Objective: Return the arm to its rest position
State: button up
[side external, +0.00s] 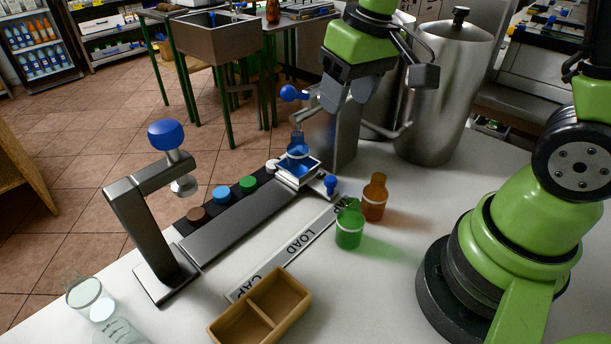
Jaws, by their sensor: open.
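My gripper (352,94) hangs at the top centre, above the metal post (336,138) of a bench device. Its jaws are open, with nothing seen between them. My arm's base stands at the right. Below and left of the gripper, a blue bottle (298,149) stands upright in a small metal carriage (297,174) at the far end of a grey rail (232,218). A lever with a blue ball (290,92) sticks out just left of the gripper; I cannot tell whether they touch.
A green bottle (350,226) and an amber bottle (374,197) stand on the white table. A blue-knobbed press (148,235), several coloured caps (221,194), an empty two-part wooden tray (262,309) and clear glassware (90,297) are left. Steel drums (443,95) stand behind.

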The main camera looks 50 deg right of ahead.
jog(key=s+a+r+m+t+y, duration=0.1)
jog(key=s+a+r+m+t, duration=0.1)
jog(key=s+r, duration=0.7)
jog(key=s+a+t, duration=0.1)
jog(key=s+t, duration=0.1)
jog(key=s, duration=0.1)
jog(key=shift+s+r+t+y, duration=0.15)
jog(key=shift+r+t+y, duration=0.05)
jog(key=shift+t+y, duration=0.1)
